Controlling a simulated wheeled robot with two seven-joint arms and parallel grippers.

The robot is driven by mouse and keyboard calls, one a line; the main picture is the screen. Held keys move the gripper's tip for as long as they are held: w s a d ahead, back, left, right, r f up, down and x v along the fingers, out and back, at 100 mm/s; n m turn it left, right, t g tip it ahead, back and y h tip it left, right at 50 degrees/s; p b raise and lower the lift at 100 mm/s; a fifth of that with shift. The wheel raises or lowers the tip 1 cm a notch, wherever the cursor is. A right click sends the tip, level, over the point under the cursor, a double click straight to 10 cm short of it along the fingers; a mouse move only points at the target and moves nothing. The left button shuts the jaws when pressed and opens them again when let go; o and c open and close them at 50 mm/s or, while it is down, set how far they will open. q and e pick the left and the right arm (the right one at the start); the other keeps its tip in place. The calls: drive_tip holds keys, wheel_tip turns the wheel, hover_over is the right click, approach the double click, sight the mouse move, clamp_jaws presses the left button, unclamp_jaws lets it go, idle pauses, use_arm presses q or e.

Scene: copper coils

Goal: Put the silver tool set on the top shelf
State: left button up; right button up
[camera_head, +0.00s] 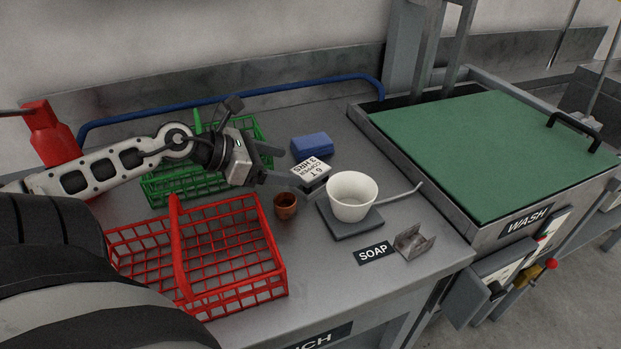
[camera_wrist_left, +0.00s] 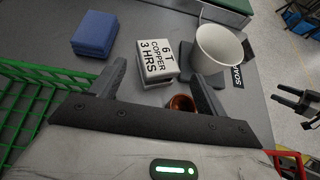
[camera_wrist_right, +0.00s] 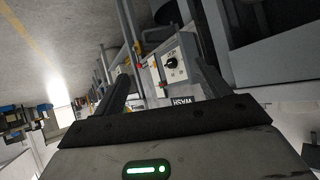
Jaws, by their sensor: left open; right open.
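I cannot make out a silver tool set or a top shelf in these views. My left gripper (camera_head: 285,167) is open and empty above the bench, beside the green basket. In the left wrist view its fingers (camera_wrist_left: 160,88) stand on either side of a small block labelled "6 T COPPER 3 HRS" (camera_wrist_left: 156,58), without visibly gripping it. The block also shows in the head view (camera_head: 311,172), just beyond the fingertips. My right gripper (camera_wrist_right: 168,85) is open and empty in its wrist view, facing the front of the wash unit; the head view does not show it.
A red basket (camera_head: 283,284), green basket (camera_head: 160,190), blue block (camera_head: 311,146), brown cup (camera_head: 286,206), white pot (camera_head: 352,193) on a dark pad (camera_head: 335,228), and metal holder (camera_head: 413,243) crowd the bench. A red bottle (camera_head: 48,135) stands left. The wash unit's green cover (camera_head: 490,150) is clear.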

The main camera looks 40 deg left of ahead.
sight(311, 170)
use_arm(q)
drive_tip(key=b+x, duration=0.1)
drive_tip(key=x, duration=0.4)
drive_tip(key=shift+b, duration=0.3)
drive_tip(key=c, duration=1.4)
